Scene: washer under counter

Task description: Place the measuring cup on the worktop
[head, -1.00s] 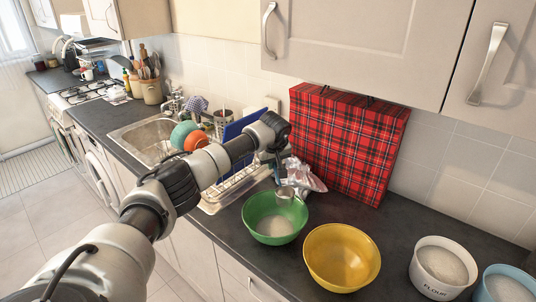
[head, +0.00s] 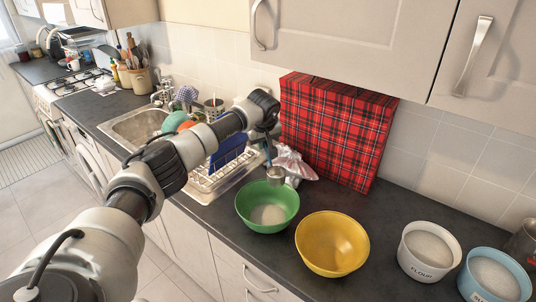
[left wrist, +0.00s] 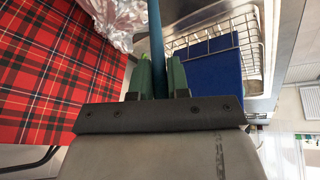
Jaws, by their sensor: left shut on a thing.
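My left gripper (head: 266,140) is shut on the blue handle of the measuring cup (head: 276,175). The handle (left wrist: 157,45) runs between the two green fingers in the left wrist view. The small grey metal cup hangs over the back rim of the green bowl (head: 267,220), which holds white powder. The cup's contents cannot be made out. The dark worktop (head: 390,210) runs along the wall under the bowls. My right gripper is not in view.
A yellow bowl (head: 332,245) stands right of the green one, then a white flour tub (head: 425,265) and a blue tub (head: 485,290). A red tartan box (head: 335,130) and crumpled foil (head: 293,163) stand behind. A dish rack (head: 205,183) is left.

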